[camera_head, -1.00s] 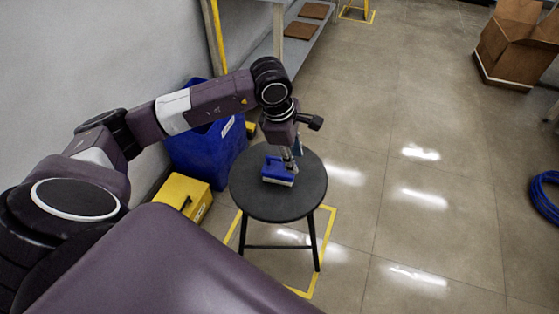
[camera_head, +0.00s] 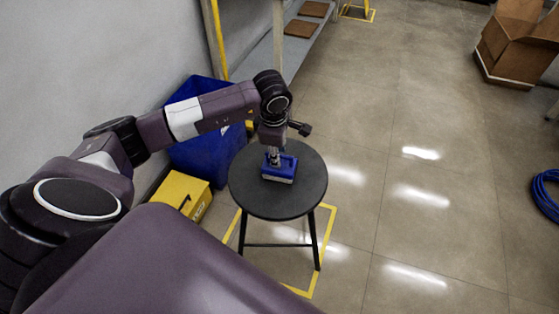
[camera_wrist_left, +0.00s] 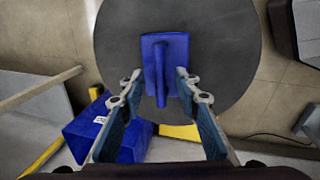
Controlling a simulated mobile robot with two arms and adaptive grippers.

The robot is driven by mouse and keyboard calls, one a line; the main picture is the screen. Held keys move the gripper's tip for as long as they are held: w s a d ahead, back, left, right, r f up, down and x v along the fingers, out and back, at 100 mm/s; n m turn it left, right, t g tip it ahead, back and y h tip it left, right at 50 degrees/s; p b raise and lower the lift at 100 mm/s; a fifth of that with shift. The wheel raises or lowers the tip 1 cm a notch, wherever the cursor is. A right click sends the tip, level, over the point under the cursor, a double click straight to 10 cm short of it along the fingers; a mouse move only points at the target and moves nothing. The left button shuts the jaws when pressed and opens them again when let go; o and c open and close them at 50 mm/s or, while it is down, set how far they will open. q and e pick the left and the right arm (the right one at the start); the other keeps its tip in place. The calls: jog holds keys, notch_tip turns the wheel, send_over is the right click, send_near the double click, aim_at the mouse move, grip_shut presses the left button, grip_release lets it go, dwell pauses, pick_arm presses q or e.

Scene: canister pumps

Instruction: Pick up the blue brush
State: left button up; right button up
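The blue brush (camera_head: 281,170) lies on the round black stool (camera_head: 302,203), its pale bristles facing down. In the left wrist view the brush (camera_wrist_left: 177,46) shows its flat blue back and raised handle from above. My left gripper (camera_head: 275,158) points down at the brush. In the left wrist view my left gripper (camera_wrist_left: 156,92) is open, with one finger on each side of the brush's handle. I cannot tell whether the fingers touch it. My right gripper is not in view.
A blue bin (camera_head: 190,150) and a yellow case (camera_head: 186,194) stand left of the stool by the wall. Yellow tape (camera_head: 327,240) marks the floor around the stool. Cardboard boxes (camera_head: 512,45) and a blue hose coil (camera_head: 546,195) lie right. The floor between is clear.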

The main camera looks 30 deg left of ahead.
pick_arm(q)
grip_shut()
jog(key=shift+r, duration=0.1)
dwell(0.4)
jog(key=shift+r, duration=0.55)
notch_tip(320, 180, up, 19)
jog(key=p, duration=0.3)
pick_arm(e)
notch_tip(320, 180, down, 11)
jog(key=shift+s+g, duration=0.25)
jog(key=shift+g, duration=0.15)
pick_arm(q)
jog(key=shift+f, duration=0.1)
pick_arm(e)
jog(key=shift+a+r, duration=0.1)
